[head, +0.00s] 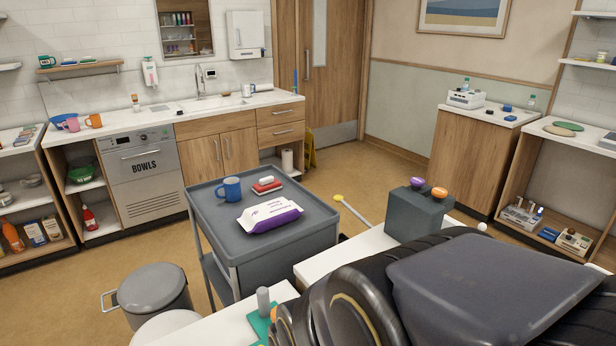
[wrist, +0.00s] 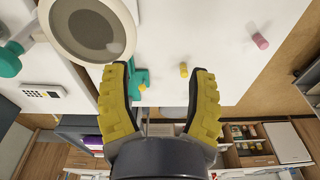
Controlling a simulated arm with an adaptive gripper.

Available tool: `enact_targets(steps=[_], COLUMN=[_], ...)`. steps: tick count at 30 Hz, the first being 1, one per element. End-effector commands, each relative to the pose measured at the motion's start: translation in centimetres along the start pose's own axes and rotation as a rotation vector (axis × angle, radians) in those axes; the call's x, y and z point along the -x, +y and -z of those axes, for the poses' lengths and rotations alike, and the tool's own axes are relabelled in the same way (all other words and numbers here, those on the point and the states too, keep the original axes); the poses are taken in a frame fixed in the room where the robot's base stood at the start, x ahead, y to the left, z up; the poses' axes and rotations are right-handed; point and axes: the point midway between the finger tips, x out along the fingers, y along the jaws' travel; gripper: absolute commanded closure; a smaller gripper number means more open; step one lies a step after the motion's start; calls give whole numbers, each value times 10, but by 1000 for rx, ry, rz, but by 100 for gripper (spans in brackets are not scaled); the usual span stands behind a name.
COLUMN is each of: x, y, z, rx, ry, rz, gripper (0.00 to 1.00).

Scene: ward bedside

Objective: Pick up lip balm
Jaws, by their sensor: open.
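No thing here can be told for certain as the lip balm. In the wrist view a small pink cylinder (wrist: 261,41) lies on a white surface (wrist: 215,35), right of my gripper. A small yellow cylinder (wrist: 184,70) is on the same surface, just beyond the gap between the fingertips. My gripper (wrist: 160,72) is open, its two yellow fingers apart with nothing held. A teal object (wrist: 139,82) shows between the fingers, close to the left one.
A large round cream-and-grey object (wrist: 88,28) is close to the left finger. A white keypad device (wrist: 44,94) lies farther left. In the head view a grey cart (head: 222,225) carries a blue mug (head: 229,188) and a wipes pack (head: 268,214). A grey bin (head: 152,290) stands beside it.

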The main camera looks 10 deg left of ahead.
Motion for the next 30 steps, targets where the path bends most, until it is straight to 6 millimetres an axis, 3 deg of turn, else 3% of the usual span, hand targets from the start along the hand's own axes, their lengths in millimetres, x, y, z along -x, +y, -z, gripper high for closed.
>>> enact_targets(steps=[3,6,9,12,15,18,30], x=[-45,-78,-106,-126,-137,-143,-170], y=[-64,-120,-170,-206,-227,-236,-243], z=[27,37,35,26,20,17,23], rx=[212,371,502,596,652,674,675], ry=[61,126,182,222,251,263,265], rz=[32,66,100,130,150,158,159], gripper=[43,43,43,43,43,43,43])
